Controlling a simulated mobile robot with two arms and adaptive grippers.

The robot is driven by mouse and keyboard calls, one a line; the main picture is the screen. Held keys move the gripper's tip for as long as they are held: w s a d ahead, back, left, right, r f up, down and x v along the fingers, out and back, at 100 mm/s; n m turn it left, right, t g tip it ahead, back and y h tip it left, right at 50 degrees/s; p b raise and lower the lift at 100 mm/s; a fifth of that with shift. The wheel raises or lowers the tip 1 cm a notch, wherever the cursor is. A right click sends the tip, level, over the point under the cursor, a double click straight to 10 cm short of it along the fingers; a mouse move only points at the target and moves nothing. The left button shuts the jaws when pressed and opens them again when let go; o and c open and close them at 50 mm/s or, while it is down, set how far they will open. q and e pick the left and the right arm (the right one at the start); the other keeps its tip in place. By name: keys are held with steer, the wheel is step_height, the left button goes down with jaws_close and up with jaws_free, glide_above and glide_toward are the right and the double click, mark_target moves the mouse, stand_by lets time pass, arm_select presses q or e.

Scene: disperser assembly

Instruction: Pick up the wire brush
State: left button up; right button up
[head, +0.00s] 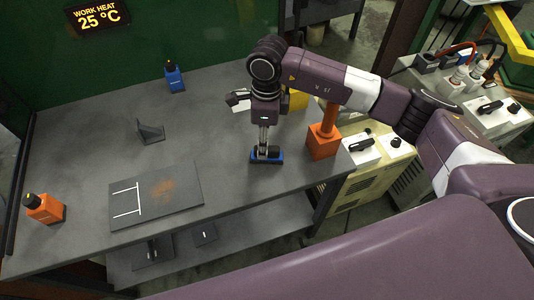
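My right gripper (264,146) points straight down near the front right edge of the grey bench (100,100). Its fingers look close together and reach down to a small blue block with dark parts on top (267,158), which may be the wire brush. The block sits on the bench top. The fingers hide part of it, and I cannot tell whether they grip it or only stand at it. My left gripper is not in view.
An orange block with an upright post (325,145) stands close right of the gripper. A dark plate (155,195) with white marks and a rusty patch lies front left.

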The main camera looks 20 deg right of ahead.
mark_target(275, 156)
steer(key=shift+w+d+h, duration=0.15)
steer(key=shift+d+h, duration=0.15)
steer(key=shift+d, duration=0.4)
steer(key=shift+d+f, duration=0.1)
steer(key=shift+f, duration=0.2)
steer(key=f+p, duration=0.1)
steer(key=f, duration=0.2)
steer(key=f+p, duration=0.1)
steer(key=f, duration=0.2)
steer(key=shift+w+a+f+p, duration=0.15)
steer(key=shift+a+f+p, duration=0.05)
steer(key=shift+p, duration=0.2)
steer(key=shift+f, duration=0.3)
steer(key=shift+c, duration=0.4)
steer(key=shift+w, duration=0.1)
jaws_close()
